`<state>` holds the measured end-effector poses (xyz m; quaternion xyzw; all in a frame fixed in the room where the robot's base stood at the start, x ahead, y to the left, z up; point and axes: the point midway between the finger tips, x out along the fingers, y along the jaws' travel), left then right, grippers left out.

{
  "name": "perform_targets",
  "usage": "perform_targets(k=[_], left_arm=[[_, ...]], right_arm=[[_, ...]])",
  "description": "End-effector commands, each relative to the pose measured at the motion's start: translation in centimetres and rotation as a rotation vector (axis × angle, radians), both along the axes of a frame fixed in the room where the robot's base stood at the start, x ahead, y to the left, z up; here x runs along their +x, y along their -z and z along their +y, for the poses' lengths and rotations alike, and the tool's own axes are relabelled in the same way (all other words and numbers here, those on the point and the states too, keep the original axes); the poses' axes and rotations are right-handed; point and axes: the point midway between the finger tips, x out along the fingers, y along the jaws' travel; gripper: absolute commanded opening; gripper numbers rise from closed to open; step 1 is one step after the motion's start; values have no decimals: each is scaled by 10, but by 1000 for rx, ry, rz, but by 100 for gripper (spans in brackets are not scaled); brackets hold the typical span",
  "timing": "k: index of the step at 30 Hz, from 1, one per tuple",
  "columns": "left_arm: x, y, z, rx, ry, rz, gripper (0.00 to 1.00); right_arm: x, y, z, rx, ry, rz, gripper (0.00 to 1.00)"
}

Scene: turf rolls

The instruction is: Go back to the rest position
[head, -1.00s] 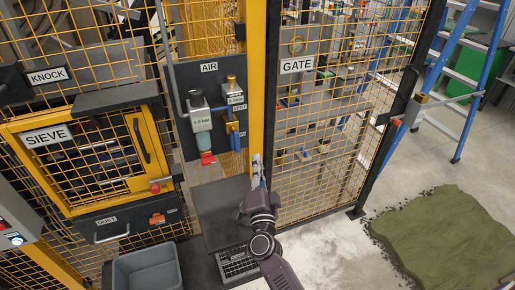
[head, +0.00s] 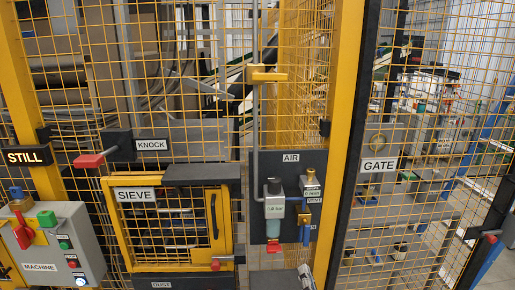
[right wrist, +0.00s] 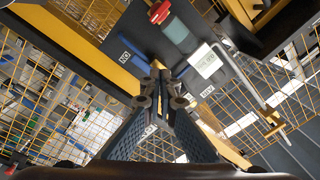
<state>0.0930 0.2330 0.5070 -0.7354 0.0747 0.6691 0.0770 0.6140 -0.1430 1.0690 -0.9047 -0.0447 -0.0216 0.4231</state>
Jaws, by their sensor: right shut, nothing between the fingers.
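My right gripper (right wrist: 160,78) shows large in the right wrist view, its dark fingers together and empty. It is below the air panel in that view, apart from it as far as I can tell. In the head view only a small part at the bottom edge, below the air panel (head: 262,185), may be this gripper; most of the right arm is out of frame. My left gripper is in neither view.
A yellow mesh fence with the gate (head: 379,166) stands at right. The sieve door (head: 215,225) and red knock handle (head: 88,160) are left of the air panel. The grey machine box (head: 50,250) stands at far left.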

Motion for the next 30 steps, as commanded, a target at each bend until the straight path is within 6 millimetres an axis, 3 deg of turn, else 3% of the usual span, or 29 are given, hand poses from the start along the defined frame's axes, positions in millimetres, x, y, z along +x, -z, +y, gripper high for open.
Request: perform_targets(k=[3,6,10,13,18,30], left_arm=[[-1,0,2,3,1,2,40],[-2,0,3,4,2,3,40],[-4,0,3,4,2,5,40],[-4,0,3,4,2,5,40],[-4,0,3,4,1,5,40],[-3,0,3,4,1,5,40]], right_arm=[[-33,20,32,-175,-180,114,0],[-68,45,49,-323,-308,234,0],[-122,82,50,-510,-442,423,0],[-168,108,37,-640,-513,582,0],[-229,130,6,-784,-569,797,0],[-332,136,-61,-950,-585,1161,0]])
